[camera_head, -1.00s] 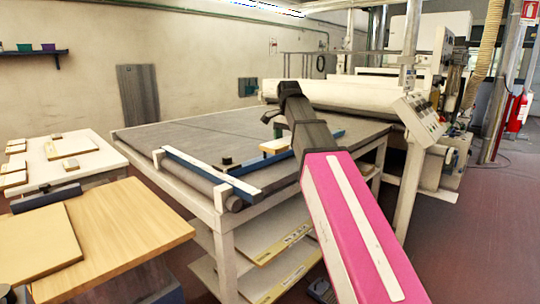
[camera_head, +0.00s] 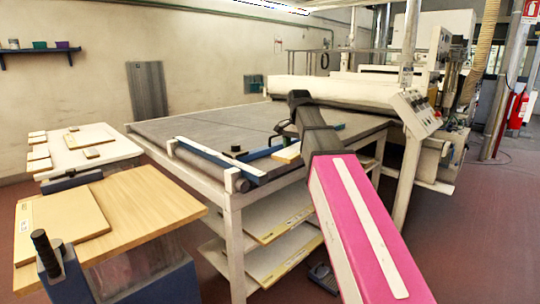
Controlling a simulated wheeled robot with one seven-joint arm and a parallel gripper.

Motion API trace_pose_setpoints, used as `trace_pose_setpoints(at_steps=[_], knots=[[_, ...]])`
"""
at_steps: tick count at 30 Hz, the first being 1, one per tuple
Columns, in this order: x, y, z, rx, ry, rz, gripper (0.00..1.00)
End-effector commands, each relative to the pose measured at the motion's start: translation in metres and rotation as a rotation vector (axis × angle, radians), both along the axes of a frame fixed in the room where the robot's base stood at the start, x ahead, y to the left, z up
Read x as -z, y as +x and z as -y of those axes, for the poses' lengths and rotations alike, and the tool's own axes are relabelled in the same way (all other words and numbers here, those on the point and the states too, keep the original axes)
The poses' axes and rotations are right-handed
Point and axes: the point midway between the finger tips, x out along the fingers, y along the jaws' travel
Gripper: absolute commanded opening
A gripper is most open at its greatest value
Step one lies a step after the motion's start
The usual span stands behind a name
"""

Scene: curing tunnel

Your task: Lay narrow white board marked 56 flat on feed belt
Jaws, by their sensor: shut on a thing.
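A narrow pale board (camera_head: 287,153) shows just left of my forearm, above or on the near part of the feed belt; I cannot tell whether it touches. Its right end is hidden behind my arm, and no number is readable. My gripper (camera_head: 283,130) is a small dark shape above the board, mostly hidden by my arm, and is shut on the board. The feed belt (camera_head: 215,125) is a wide dark grey surface on a white frame. It leads back to the machine's white roller housing.
A rail with a white top and blue side (camera_head: 220,158) lies along the belt's near edge, with a black knob (camera_head: 235,149) beside it. A wooden table (camera_head: 150,205) and a white table (camera_head: 110,147) stand left. Shelves with boards (camera_head: 265,220) sit under the belt.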

Motion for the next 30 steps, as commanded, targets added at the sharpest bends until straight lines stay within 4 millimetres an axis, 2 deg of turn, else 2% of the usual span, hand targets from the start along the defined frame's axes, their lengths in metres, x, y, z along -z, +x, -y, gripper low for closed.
trace_pose_setpoints(at_steps=[8,15,18,24,30], knots=[[0.050,-0.011,0.024,-0.160,0.000,-0.003,0.54],[0.119,-0.032,0.059,-0.402,0.000,-0.004,0.54],[0.142,-0.041,0.070,-0.495,0.001,-0.003,0.54],[0.170,-0.052,0.085,-0.618,0.001,-0.001,0.54],[0.177,-0.054,0.089,-0.655,0.000,0.000,0.54]])
